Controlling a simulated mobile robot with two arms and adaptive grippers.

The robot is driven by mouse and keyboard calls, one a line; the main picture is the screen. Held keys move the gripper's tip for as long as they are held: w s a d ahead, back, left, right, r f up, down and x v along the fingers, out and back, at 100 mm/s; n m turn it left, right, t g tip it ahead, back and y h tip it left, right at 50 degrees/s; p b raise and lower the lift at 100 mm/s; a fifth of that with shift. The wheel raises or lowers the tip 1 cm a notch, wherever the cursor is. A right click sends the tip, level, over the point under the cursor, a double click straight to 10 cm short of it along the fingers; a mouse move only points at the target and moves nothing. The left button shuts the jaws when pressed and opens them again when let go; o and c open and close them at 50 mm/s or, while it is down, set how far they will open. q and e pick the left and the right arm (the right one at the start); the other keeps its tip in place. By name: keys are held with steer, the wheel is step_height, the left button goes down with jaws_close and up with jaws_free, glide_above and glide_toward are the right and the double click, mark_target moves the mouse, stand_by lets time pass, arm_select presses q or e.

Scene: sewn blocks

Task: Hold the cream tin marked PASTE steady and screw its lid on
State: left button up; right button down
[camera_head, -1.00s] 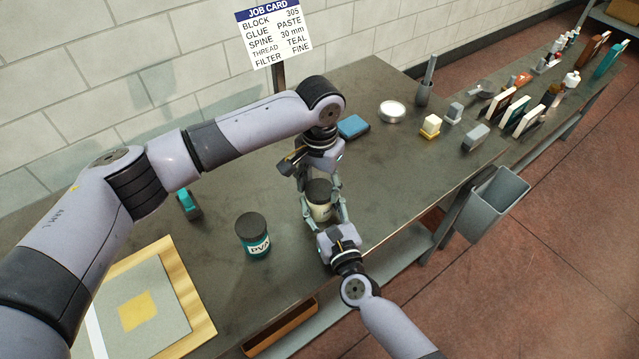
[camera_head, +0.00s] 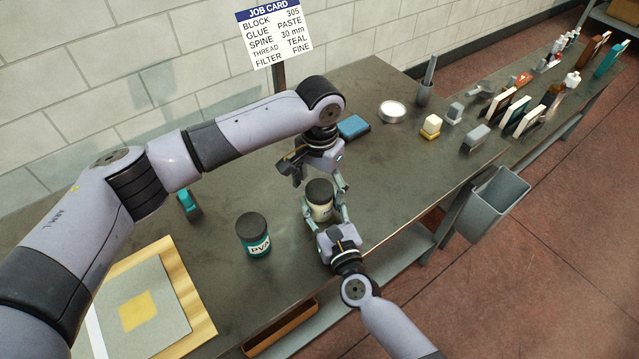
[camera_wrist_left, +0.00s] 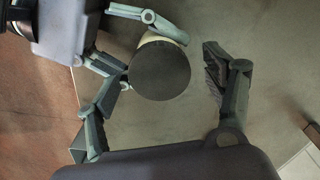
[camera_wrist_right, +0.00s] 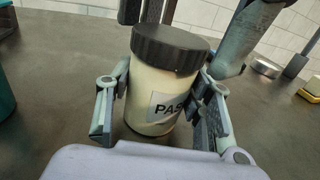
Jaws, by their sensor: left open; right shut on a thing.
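The cream tin (camera_head: 320,211) stands upright on the bench, its label partly readable as PAS in the right wrist view (camera_wrist_right: 160,106). Its dark lid (camera_head: 319,188) sits on top of the tin; it also shows from above in the left wrist view (camera_wrist_left: 160,70) and from the side in the right wrist view (camera_wrist_right: 170,47). I cannot tell how tightly the lid sits. My right gripper (camera_head: 325,222) is shut on the tin's body from the near side. My left gripper (camera_head: 318,176) is open above the lid, its fingers (camera_wrist_left: 155,100) apart on either side of it, not touching it.
A teal PVA tin (camera_head: 253,236) with a dark lid stands left of the cream tin. A blue block (camera_head: 353,127), a round silver tin (camera_head: 391,111) and a grey bin (camera_head: 493,203) are to the right. A board (camera_head: 150,296) lies at the near left.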

arm_select(q)
step_height(320, 180, up, 12)
stand_by(0.6)
arm_select(e)
steer(key=c, duration=0.7)
jaws_free()
steer(key=shift+s, duration=0.1)
steer(key=v, duration=1.1)
steer(key=shift+s+d, duration=0.15)
steer(key=shift+s, duration=0.25)
